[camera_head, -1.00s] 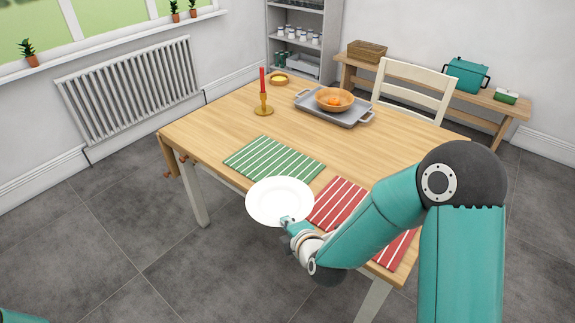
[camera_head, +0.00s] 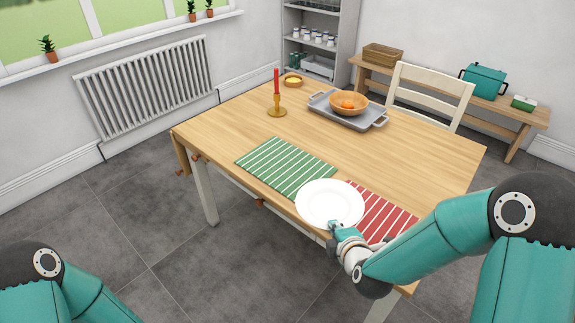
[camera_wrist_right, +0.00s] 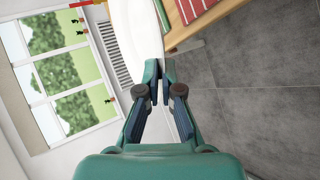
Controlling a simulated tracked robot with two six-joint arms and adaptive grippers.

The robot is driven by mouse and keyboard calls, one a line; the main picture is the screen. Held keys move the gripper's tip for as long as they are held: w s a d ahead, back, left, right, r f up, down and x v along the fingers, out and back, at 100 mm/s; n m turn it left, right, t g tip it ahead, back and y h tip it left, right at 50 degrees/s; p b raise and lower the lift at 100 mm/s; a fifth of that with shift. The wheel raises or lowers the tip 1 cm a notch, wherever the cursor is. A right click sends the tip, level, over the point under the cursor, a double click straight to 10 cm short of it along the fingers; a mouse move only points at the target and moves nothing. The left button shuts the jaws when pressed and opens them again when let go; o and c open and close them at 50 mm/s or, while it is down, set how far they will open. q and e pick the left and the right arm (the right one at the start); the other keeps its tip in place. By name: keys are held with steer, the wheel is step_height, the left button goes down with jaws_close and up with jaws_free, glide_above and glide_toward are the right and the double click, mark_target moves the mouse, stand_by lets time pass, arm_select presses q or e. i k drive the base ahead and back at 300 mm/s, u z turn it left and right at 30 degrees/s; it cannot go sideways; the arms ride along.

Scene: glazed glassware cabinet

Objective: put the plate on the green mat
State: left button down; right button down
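A white round plate (camera_head: 329,204) is held by its near rim in my right gripper (camera_head: 338,229), which is shut on it. In the head view the plate covers the gap between the mats and overlaps part of the red mat. The right wrist view shows the plate (camera_wrist_right: 140,28) edge between the fingertips (camera_wrist_right: 160,75). The green striped mat (camera_head: 285,166) lies flat on the table, to the upper left of the plate, with nothing on it. Of my left arm only links show at the lower left; its gripper is out of view.
A red striped mat (camera_head: 382,214) lies right of the plate. On the wooden table (camera_head: 228,115) stand a candlestick with a red candle (camera_head: 277,95), a small yellow bowl (camera_head: 292,80) and a grey tray (camera_head: 372,122) with an orange bowl (camera_head: 349,102). A white chair (camera_head: 432,90) stands behind.

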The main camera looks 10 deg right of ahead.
mark_target(295, 171)
steer(key=z, duration=0.05)
steer(key=i, duration=1)
steer(key=u, duration=0.1)
